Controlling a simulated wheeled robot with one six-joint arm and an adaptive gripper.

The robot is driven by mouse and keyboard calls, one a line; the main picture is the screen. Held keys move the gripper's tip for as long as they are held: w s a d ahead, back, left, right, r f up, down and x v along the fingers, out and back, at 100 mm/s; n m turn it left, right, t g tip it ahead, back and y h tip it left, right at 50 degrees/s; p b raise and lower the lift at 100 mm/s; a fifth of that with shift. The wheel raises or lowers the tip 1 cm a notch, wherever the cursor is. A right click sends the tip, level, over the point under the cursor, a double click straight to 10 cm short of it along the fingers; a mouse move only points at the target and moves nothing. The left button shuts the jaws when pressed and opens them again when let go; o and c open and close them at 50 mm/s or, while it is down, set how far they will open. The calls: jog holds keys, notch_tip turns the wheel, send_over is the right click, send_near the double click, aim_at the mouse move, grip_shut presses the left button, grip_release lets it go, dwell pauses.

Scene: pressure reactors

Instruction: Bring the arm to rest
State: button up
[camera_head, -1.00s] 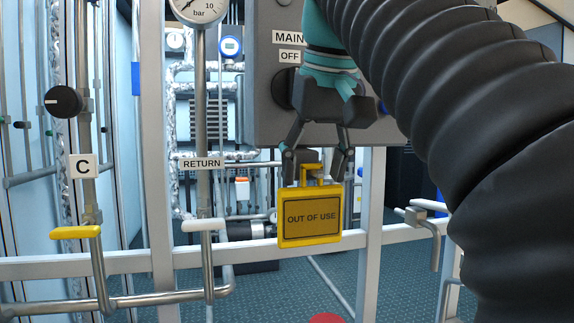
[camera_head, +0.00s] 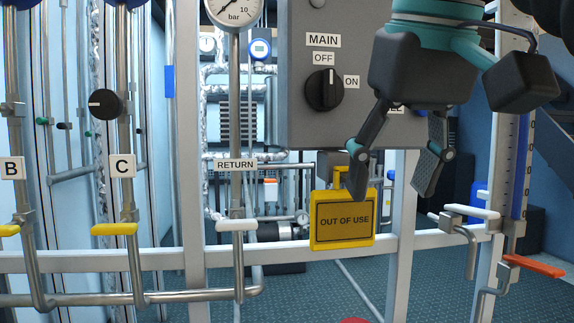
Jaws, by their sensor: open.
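My gripper (camera_head: 395,185) hangs at the upper right of the head view with its two fingers apart and nothing between them. Its left finger reaches in front of the right edge of the yellow "OUT OF USE" sign (camera_head: 343,220); I cannot tell whether they touch. The sign hangs upright by its yellow hook in front of the white frame rail. My arm runs up out of the picture at the top right.
A grey panel (camera_head: 298,90) with a black MAIN switch (camera_head: 324,90) stands behind my gripper. A RETURN pipe with a gauge (camera_head: 234,10), a white handle (camera_head: 237,225), yellow handles (camera_head: 114,229) and an orange handle (camera_head: 534,266) stick out along the frame.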

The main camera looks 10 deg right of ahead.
notch_tip(320, 180, down, 40)
jog(key=w+t, duration=0.1)
jog(key=w, duration=0.1)
jog(key=shift+w, duration=0.3)
dwell(1.4)
